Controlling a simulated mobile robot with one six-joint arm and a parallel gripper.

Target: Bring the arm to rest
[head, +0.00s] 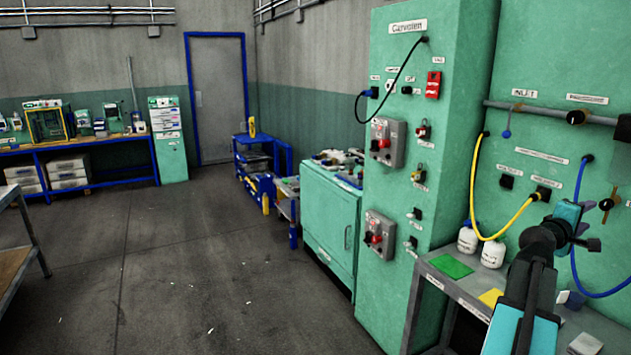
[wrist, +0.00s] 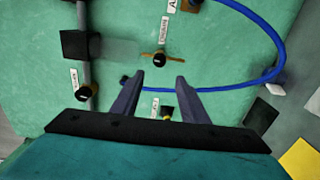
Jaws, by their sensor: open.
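My arm (head: 532,285) reaches up from the lower right of the head view, in front of the green press panel (head: 540,120). My gripper (wrist: 158,92) shows in the wrist view with its two dark fingers apart and nothing between them. It faces the green panel, with a black knob on a brass-coloured bar (wrist: 163,60) just beyond the fingertips. A blue hose (wrist: 278,45) loops around to the right of the fingers. In the head view the gripper's fingers are hard to make out against the panel.
A grey bench (head: 440,285) below the panel carries two white bottles (head: 492,252), a green sheet (head: 450,266) and a yellow sheet (head: 491,298). A yellow hose (head: 475,190) hangs close to the arm. The tall green cabinet (head: 400,160) stands left. Open floor (head: 200,270) lies farther left.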

